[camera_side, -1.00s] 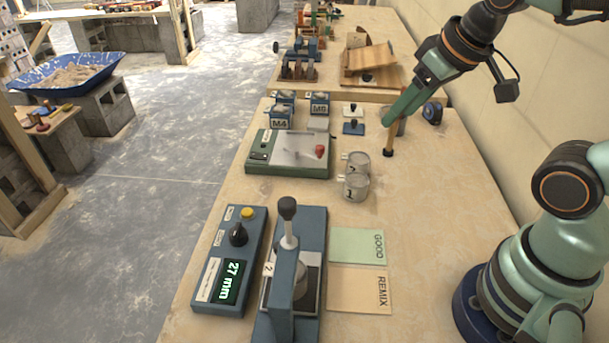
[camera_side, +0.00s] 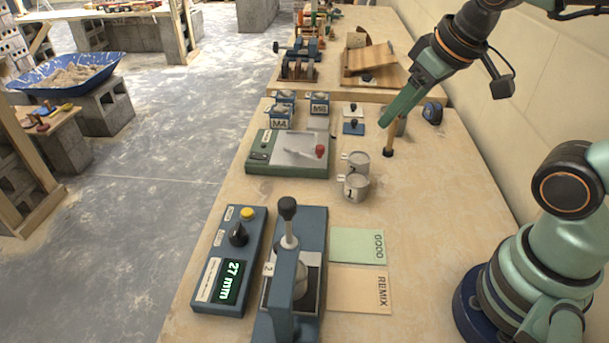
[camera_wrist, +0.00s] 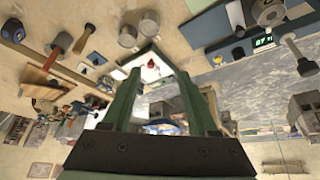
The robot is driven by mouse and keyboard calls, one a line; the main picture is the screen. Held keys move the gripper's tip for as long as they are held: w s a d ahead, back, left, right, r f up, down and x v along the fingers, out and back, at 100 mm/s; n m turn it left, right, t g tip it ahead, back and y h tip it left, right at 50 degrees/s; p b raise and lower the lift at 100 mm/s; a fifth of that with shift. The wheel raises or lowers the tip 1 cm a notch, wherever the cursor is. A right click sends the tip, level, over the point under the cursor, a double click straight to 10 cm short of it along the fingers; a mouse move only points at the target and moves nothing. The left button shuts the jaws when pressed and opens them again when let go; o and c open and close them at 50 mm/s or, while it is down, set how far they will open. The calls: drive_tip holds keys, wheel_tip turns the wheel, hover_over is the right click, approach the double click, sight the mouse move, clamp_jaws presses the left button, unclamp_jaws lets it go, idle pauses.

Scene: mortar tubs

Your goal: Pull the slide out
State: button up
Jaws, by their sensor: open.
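A green box (camera_side: 262,168) with a pale metal slide plate (camera_side: 292,146) and a red knob (camera_side: 319,151) sits on the bench, left of the cups in the side view. The red knob (camera_wrist: 150,64) also shows in the wrist view, between and beyond my fingers. My gripper (camera_side: 386,120) is above the bench, to the right of the box and apart from it. In the wrist view my gripper (camera_wrist: 158,74) has its two green fingers spread, with nothing held. The fingers hide part of the box there.
Two metal cups (camera_side: 356,186) stand between the box and my gripper's side of the bench. A wooden-handled tool (camera_side: 389,142) stands upright beneath the fingers. Blue M4 (camera_side: 280,119) and M6 (camera_side: 319,105) tubs are behind the box. A lever press (camera_side: 288,240) and a 27 mm display unit (camera_side: 228,285) are in front.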

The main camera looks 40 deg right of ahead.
drive_tip(key=w+a+f+n+g, duration=0.3)
drive_tip(key=a+f+n, duration=0.2)
drive_tip(key=a+n, duration=0.5)
drive_tip(key=w+a+f+n+g, duration=0.25)
drive_tip(key=a+f+n, duration=0.35)
drive_tip(key=a, duration=0.6)
drive_tip(key=shift+n, duration=0.7)
drive_tip(key=f, duration=1)
drive_tip(key=shift+w+d+f, duration=0.1)
drive_tip(key=shift+d+f, duration=0.2)
clamp_jaws()
